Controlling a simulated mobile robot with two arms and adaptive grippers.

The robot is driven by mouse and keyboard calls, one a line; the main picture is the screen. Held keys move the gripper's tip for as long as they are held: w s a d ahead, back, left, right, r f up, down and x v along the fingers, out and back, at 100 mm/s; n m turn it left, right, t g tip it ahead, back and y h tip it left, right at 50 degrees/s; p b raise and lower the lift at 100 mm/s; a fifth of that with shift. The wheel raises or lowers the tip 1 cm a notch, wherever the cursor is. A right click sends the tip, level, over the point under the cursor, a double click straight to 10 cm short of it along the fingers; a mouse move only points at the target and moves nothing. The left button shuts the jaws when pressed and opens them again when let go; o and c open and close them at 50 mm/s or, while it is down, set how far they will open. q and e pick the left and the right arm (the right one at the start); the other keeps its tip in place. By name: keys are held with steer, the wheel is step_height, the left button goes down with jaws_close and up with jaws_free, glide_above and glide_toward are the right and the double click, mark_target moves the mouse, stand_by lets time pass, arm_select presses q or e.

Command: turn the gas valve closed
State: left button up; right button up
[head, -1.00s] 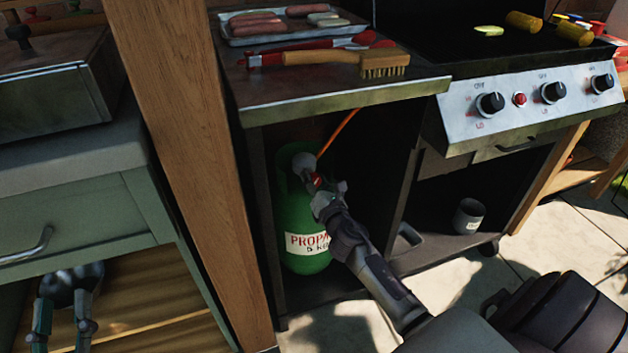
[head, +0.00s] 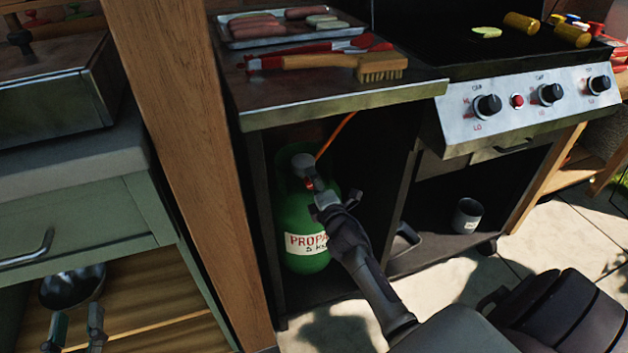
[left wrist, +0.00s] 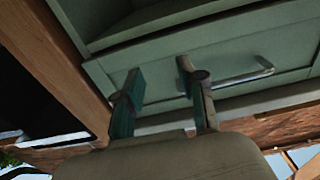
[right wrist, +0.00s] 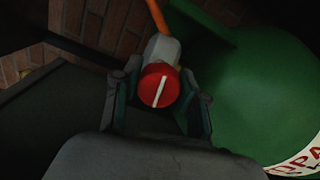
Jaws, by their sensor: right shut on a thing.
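The green propane bottle (head: 305,215) stands upright in the left bay of the grill cabinet, with an orange hose at its grey top fitting. Its gas valve is a red round knob with a white line, seen end-on in the right wrist view (right wrist: 158,87); the line stands nearly upright, leaning slightly right. My right gripper (right wrist: 157,95) has one finger on each side of the knob and is shut on it. In the head view this gripper (head: 325,194) partly hides the knob. My left gripper (head: 77,322) is open and empty at the lower left; it also shows in the left wrist view (left wrist: 158,88).
A wooden post (head: 185,150) stands left of the grill cabinet. A green drawer cabinet (head: 90,220) is further left, with a dark pan (head: 72,288) below. A side shelf (head: 340,97) above the bottle holds a sausage tray, tongs and a brush. A grey cup (head: 467,215) stands in the right bay.

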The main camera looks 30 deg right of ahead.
arm_select(q)
steer(key=shift+f, duration=0.35)
arm_select(e)
steer(key=shift+m, duration=0.5)
steer(key=o, duration=1.1)
arm_select(q)
steer(key=shift+a+f, duration=0.1)
arm_select(e)
steer(key=v, duration=1.2)
steer(key=shift+s+f, duration=0.1)
